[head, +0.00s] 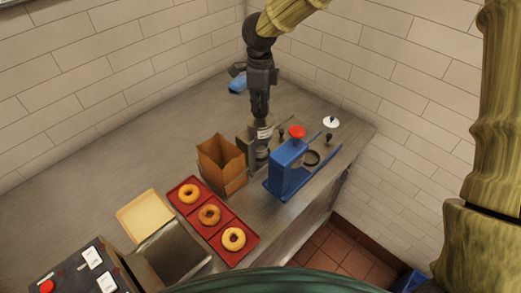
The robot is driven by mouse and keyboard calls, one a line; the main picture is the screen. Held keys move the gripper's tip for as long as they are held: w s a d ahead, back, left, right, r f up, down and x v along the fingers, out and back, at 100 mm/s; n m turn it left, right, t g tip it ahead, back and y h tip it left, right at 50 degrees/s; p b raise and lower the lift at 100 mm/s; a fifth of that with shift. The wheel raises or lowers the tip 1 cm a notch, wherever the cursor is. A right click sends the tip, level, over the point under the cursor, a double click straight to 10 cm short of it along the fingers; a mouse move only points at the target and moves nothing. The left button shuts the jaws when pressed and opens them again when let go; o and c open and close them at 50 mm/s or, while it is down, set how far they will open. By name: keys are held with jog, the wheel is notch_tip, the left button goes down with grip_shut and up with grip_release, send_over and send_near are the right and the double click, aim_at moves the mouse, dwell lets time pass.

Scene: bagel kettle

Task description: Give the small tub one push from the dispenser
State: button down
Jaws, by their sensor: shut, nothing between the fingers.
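My gripper (260,112) points straight down in the head view, its fingers shut and empty. It is right above a dark upright container with a white label (264,133), which looks like the dispenser. The fingertips are at its top; I cannot tell whether they touch it. The small tub cannot be made out clearly; the area at the dispenser's foot is crowded and partly hidden by the paper bag and the blue device.
A brown paper bag (238,183) stands left of the dispenser, and a blue device (286,172) with a red knob (297,131) stands right. A white lid (331,122) lies behind. A red tray (224,226) holds three bagels.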

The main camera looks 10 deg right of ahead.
jog(key=shift+r+p, duration=2.4)
jog(key=shift+r, duration=0.2)
notch_tip(320, 180, up, 2)
jog(key=shift+r+p, duration=0.1)
jog(key=shift+p, duration=1)
notch_tip(320, 180, up, 4)
jog(key=shift+f, duration=0.1)
